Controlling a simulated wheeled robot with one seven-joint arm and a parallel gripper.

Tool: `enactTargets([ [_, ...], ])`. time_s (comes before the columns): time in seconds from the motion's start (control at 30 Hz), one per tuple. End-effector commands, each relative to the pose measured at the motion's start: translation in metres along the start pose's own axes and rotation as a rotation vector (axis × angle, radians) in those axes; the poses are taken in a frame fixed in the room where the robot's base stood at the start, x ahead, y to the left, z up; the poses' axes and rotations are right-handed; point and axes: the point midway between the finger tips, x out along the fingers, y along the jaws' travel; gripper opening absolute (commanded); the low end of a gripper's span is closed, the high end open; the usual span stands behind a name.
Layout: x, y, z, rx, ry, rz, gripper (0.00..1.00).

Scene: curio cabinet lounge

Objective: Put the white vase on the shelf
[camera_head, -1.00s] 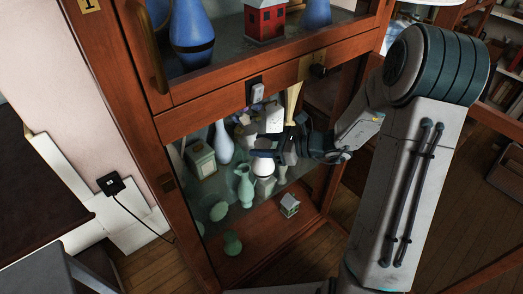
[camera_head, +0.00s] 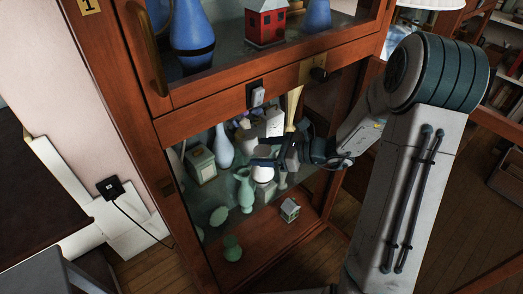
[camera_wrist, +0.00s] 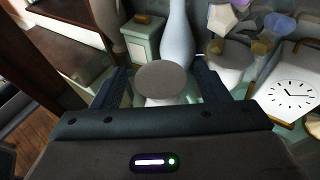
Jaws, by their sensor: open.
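A white vase (camera_head: 263,173) with a rounded body stands on the cabinet's lower glass shelf (camera_head: 217,187). In the wrist view the white vase (camera_wrist: 160,79) shows a flat grey round top and sits between my two fingers. My gripper (camera_head: 270,160) is open around its upper part, with a finger on each side; it also shows in the wrist view (camera_wrist: 164,84). I cannot tell whether the fingers touch it. Its lower part is partly hidden by my gripper in the wrist view.
A tall pale vase (camera_wrist: 178,35) and a green box (camera_wrist: 142,40) stand just beyond. A white clock (camera_wrist: 290,95) is close on the right. A green vase (camera_head: 245,189) stands left of my gripper, and a small house (camera_head: 289,209) sits on the wooden bottom below.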

Motion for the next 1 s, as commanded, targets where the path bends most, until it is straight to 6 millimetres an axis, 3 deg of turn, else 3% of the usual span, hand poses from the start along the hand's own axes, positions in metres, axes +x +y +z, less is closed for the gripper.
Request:
enactTargets([
  [0.4,-0.087,-0.001,0.003,0.001,0.001,-0.003,0.68],
  [0.67,-0.109,0.004,0.003,-0.016,0.011,0.014,0.68],
  [0.77,-0.105,0.02,0.009,-0.094,0.061,0.079,0.68],
  [1.0,-0.103,0.1,0.023,-0.546,0.331,0.425,0.68],
])
